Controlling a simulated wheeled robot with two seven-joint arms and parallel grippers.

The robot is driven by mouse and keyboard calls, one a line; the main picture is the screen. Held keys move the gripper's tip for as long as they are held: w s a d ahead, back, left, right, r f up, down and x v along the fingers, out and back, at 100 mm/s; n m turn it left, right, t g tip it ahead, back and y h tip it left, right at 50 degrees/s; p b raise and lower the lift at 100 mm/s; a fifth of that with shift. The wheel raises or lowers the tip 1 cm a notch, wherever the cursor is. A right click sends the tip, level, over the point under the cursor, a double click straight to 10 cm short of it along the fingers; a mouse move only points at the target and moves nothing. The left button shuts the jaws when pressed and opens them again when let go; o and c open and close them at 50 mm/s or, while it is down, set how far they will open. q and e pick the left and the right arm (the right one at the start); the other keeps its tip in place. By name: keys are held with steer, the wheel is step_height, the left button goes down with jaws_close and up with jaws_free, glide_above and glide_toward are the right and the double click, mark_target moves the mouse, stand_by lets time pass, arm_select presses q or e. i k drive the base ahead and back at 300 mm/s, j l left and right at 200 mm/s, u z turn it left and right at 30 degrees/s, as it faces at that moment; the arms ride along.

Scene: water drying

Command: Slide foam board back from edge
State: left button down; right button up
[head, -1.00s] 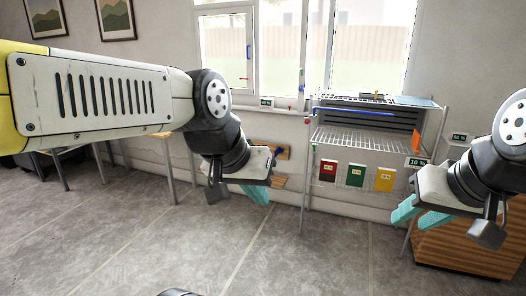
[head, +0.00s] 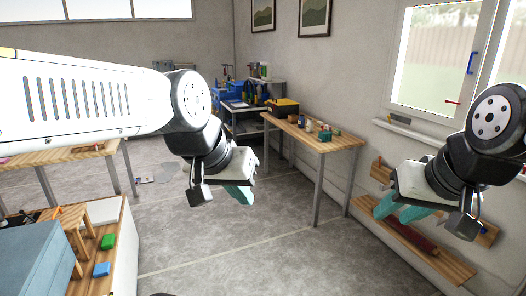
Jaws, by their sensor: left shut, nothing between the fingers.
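I cannot make out a foam board in the head view. My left gripper (head: 240,193) hangs in mid-air left of centre, with its teal fingers together and nothing between them. My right gripper (head: 397,211) is at the right, with its two teal fingers apart and nothing seen between them. Neither gripper touches anything that I can see.
A wooden table (head: 340,145) with small jars stands against the wall. A white cabinet (head: 122,250) with a wooden top, a stool and green and blue blocks is at the lower left. A wall shelf (head: 450,265) is behind my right gripper. Grey floor (head: 230,245) is open between.

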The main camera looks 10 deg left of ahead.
mark_target(107, 211)
steer(key=i+j+u, duration=0.25)
steer(key=i+u, duration=0.15)
steer(key=i, duration=0.2)
steer(key=i+u, duration=0.35)
steer(key=i, duration=0.25)
steer(key=i+l+u, duration=0.1)
steer(key=i+u, duration=0.3)
steer(key=i, duration=0.2)
steer(key=i+j+u, duration=0.25)
steer(key=i, duration=0.5)
steer(key=i+u, duration=0.25)
steer(key=i, duration=0.5)
steer(key=i+j+u, duration=0.2)
